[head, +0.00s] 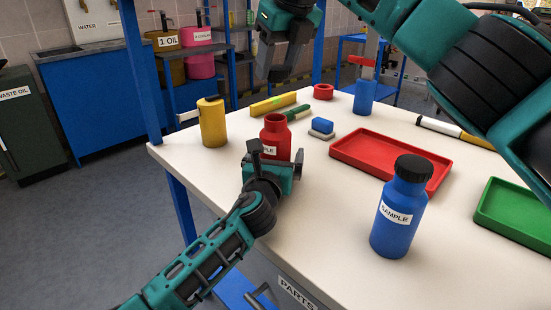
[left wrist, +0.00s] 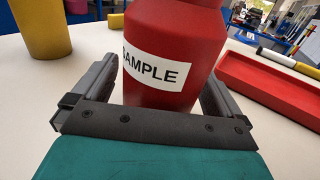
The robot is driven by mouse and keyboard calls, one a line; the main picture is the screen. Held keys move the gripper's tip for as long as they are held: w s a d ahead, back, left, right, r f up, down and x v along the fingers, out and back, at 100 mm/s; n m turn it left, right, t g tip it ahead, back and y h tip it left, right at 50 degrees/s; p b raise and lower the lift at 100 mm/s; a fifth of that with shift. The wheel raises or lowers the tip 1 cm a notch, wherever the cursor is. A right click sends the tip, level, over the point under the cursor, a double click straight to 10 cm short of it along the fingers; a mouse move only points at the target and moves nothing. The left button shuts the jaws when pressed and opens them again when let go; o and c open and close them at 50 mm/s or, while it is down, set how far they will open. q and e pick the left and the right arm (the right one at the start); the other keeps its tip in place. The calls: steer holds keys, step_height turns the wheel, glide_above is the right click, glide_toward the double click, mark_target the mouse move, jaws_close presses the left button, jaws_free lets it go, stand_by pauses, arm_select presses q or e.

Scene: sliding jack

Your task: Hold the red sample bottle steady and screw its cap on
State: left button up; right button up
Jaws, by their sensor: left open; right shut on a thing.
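The red sample bottle (head: 277,133) stands upright on the white table, its neck open and no cap on it. Its white label shows in the left wrist view (left wrist: 175,55). My left gripper (head: 272,158) is at the bottle's near side, low down. Its two fingers are open, one on each side of the bottle, with a gap visible at the left. My right gripper (head: 277,76) points down above and beyond the bottle, clear of it. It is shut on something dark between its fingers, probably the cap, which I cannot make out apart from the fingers.
A blue bottle (head: 397,222) with a black cap stands at the front right. A red tray (head: 352,161), green tray (head: 490,214), yellow cylinder (head: 212,124), red ring (head: 323,91) and blue holder (head: 364,97) are around. Blue and grey blocks (head: 321,127) lie right of the red bottle.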

mark_target(280, 79)
arm_select(q)
steer(key=shift+w+d, duration=0.1)
steer(key=shift+w, duration=0.3)
steer(key=shift+c, duration=0.3)
steer(key=c, duration=1.4)
steer(key=shift+c, duration=0.2)
arm_select(e)
steer(key=shift+f, duration=2.45)
steer(key=shift+f, duration=0.9)
steer(key=shift+f, duration=0.6)
